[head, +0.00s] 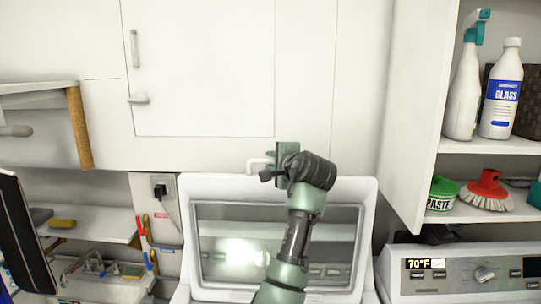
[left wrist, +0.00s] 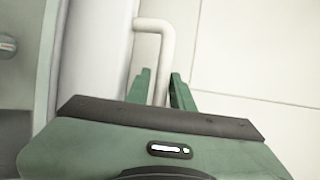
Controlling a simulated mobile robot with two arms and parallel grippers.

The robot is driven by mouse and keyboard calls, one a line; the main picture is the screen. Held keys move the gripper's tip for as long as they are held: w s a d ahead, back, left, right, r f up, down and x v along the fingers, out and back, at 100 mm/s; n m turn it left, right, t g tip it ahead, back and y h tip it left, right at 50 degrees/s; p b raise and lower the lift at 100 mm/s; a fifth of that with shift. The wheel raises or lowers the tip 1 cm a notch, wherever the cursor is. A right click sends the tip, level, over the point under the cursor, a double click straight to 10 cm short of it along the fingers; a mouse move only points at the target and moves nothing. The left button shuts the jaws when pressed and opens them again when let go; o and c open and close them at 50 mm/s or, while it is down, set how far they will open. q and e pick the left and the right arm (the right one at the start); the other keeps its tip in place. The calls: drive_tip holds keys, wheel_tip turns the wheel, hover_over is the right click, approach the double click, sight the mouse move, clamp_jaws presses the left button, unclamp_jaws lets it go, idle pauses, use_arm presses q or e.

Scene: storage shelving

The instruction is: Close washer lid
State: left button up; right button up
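The washer lid (head: 278,185) stands raised, with a white frame and a grey window, at the bottom middle of the head view. My left gripper (head: 276,165) is at the lid's top edge, its arm crossing in front of the window. In the left wrist view my left gripper (left wrist: 160,80) has its two green fingers apart. A white bent pipe (left wrist: 154,25) shows between or behind them; I cannot tell which. A pale upright edge, likely the lid's (left wrist: 95,60), lies left of the fingers. The washer's tub is out of view. My right gripper is not in view.
A white wall cabinet (head: 205,70) is behind and above the lid. At right, shelves hold a spray bottle (head: 463,95), a glass cleaner bottle (head: 501,95) and a red brush (head: 487,190), above a control panel (head: 465,275). Tool shelves (head: 95,233) are at left.

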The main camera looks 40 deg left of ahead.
use_arm(q)
drive_tip(key=shift+x, duration=0.8)
drive_tip(key=shift+d, duration=0.1)
clamp_jaws()
drive_tip(key=shift+f, duration=0.1)
idle(0.7)
